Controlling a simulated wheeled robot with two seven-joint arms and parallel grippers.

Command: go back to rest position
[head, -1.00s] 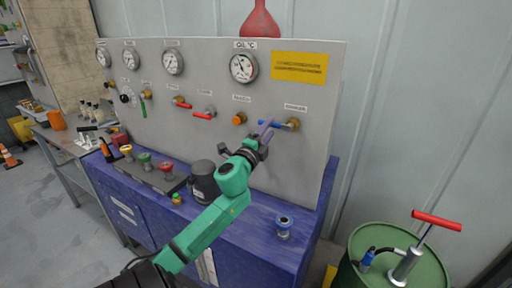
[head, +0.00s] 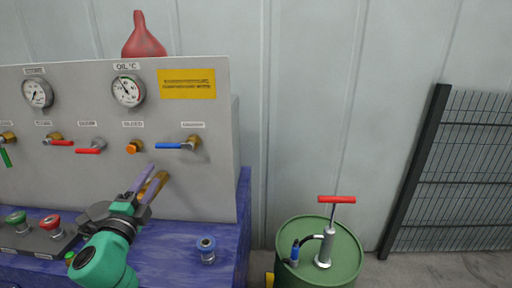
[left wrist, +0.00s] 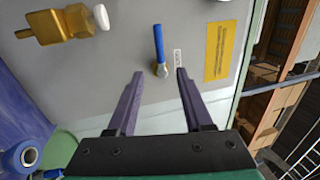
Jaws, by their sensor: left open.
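My left gripper (head: 150,186) is open and empty in front of the grey panel (head: 222,150), below the blue-handled valve (head: 178,146). The valve's blue lever points left from its brass body. In the left wrist view my left gripper (left wrist: 156,84) shows two purple fingers spread apart, with a blue lever (left wrist: 158,44) beyond them and not between the tips. My right gripper is in neither view.
The blue bench (head: 180,240) carries a blue-topped knob (head: 207,249) just right of my arm. A green drum (head: 345,270) with a red-handled pump (head: 337,199) stands to the right. A dark mesh fence (head: 450,170) is at far right. A red funnel (head: 143,38) sits on the panel.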

